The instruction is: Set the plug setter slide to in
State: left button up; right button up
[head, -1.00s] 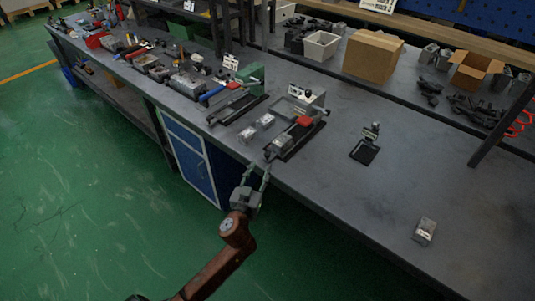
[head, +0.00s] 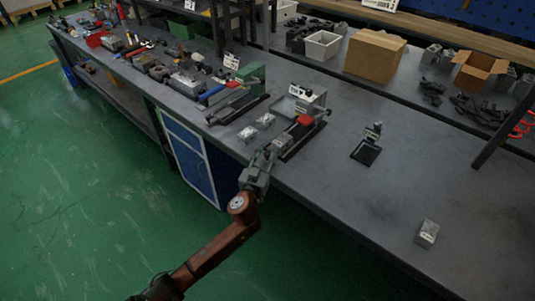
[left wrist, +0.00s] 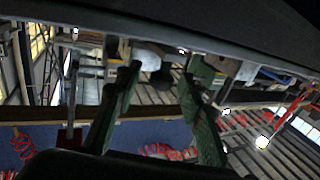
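The slide's position cannot be made out. My right gripper is not in view.
A similar fixture with a green block (head: 252,74) stands to the left. Small clear blocks (head: 256,127) lie between the two. A small stand (head: 367,150) and a grey block (head: 427,233) are to the right. The bench (head: 340,195) is clear around them.

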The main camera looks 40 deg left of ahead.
pick_arm(q)
grip_shut()
dwell(0.5)
